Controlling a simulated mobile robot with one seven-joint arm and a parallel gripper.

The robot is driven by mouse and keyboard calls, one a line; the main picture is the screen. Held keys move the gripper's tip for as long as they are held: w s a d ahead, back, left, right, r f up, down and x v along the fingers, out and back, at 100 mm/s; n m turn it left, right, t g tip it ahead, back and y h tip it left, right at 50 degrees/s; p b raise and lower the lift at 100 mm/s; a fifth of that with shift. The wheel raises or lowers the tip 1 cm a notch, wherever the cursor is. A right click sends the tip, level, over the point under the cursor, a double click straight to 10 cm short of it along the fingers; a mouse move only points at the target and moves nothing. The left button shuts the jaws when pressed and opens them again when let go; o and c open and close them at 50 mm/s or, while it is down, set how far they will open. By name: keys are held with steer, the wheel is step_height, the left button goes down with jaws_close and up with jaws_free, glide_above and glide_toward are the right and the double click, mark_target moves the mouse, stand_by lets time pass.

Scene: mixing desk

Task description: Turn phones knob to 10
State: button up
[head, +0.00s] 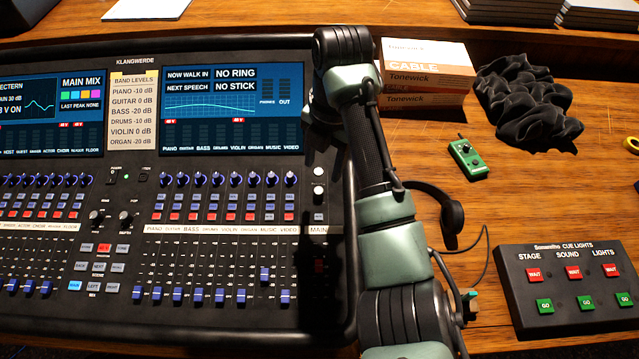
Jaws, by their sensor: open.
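The mixing desk (75,161) fills the left and middle of the head view. The right screen (190,135) shows small meters marked PHONES and OUT; no phones value is readable. My arm reaches from the bottom over the desk's right edge, its far end near the screen's right side.
Cable boxes (425,62) and a crumpled black cloth (525,105) lie at the back right.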

mark_target(319, 191)
steer(key=f, duration=0.8)
steer(key=shift+w+a+f+p, duration=0.2)
steer(key=shift+w+a+p, duration=0.05)
steer(key=shift+a+p, duration=0.1)
jaws_close()
